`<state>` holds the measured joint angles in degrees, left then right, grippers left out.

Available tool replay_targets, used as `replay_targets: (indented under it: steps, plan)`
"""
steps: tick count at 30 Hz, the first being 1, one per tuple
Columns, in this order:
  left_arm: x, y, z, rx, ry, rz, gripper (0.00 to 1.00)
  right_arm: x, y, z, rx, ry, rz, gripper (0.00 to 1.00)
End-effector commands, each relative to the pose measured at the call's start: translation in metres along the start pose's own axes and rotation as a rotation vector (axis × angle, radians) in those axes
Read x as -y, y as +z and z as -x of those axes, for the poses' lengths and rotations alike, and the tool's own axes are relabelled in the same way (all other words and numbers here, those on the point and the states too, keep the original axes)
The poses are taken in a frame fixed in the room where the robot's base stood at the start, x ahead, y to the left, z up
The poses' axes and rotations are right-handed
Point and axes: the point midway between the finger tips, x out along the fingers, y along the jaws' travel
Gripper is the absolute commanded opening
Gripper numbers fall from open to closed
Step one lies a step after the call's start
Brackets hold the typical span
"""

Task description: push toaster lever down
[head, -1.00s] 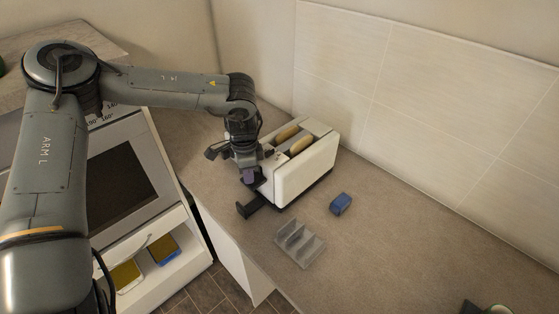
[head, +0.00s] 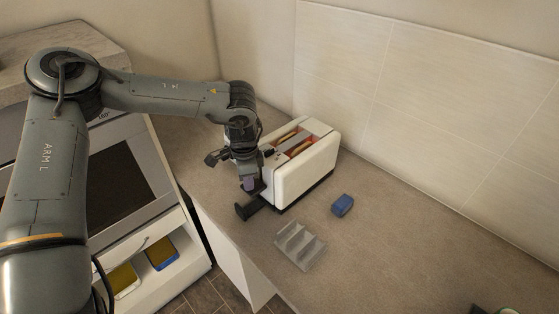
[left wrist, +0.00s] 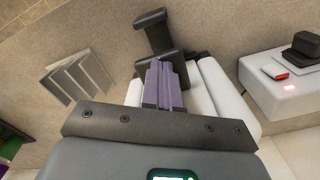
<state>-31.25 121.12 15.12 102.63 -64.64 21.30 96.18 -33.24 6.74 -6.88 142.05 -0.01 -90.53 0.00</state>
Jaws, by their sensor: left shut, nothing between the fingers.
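My left gripper (head: 248,184) points down at that end of the toaster, just above the lever. Its purple fingers (left wrist: 164,86) are shut and empty, close against the black lever part; whether they touch it I cannot tell. My right gripper is not in view.
An oven with an open drawer (head: 150,262) stands at the left. The counter (head: 410,240) to the right is mostly clear.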

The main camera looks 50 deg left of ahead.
Motion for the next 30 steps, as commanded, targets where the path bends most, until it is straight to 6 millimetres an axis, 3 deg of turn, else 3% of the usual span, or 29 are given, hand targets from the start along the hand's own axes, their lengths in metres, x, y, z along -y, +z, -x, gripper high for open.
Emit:
replay_targets:
  steps: [8, 30]
  plan:
    - [0.0, 0.0, 0.005, 0.0, 0.0, 0.0, 0.0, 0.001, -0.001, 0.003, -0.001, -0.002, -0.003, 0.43]
    - [0.0, 0.0, 0.077, -0.001, 0.0, -0.001, 0.0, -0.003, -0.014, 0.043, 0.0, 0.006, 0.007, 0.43]
